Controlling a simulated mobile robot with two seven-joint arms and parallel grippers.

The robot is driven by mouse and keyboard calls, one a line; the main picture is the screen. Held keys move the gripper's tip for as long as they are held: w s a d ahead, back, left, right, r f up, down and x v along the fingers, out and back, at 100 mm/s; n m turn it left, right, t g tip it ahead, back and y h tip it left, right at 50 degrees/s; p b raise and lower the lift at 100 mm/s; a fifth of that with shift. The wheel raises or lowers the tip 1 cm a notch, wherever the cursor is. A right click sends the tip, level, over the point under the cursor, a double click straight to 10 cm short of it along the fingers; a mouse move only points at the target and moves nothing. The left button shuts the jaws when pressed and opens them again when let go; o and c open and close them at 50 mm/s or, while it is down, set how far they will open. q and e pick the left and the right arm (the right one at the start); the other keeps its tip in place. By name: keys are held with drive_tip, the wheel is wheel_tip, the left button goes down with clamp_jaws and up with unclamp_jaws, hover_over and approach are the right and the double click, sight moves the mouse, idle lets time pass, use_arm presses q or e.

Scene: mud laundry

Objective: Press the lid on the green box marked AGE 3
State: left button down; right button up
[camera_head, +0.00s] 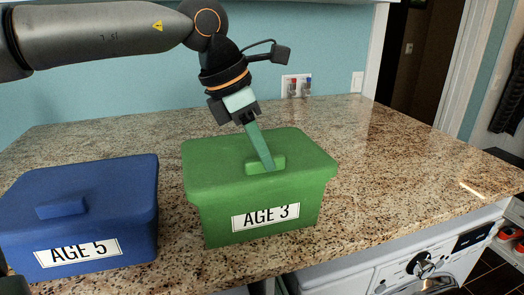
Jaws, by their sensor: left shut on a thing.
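The green box (225,224) stands upright on the counter and bears a white label reading AGE 3 (265,217). Its green lid (215,160) sits level on top, its rim overhanging the box walls. I cannot tell whether the lid is fully seated. My left gripper (266,168) reaches down from above and is shut on the block handle (282,161) at the middle of the lid. A pale teal finger lies across the front of the handle and hides part of it.
A blue box (135,240) marked AGE 5, with its blue lid (110,185) on, stands to the left. The speckled granite counter (400,165) is clear to the right. A white washer (390,275) is below the front edge. A wall outlet (297,86) is behind.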

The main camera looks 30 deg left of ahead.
use_arm(q)
drive_tip(key=shift+f+b, duration=0.6)
drive_tip(key=shift+f, duration=0.25)
idle(1.4)
drive_tip(key=shift+c, duration=1.3)
unclamp_jaws()
drive_tip(key=shift+r, duration=0.1)
drive_tip(key=shift+r+p, duration=1.25)
drive_tip(key=shift+r, duration=2.65)
drive_tip(key=shift+c, duration=0.2)
clamp_jaws()
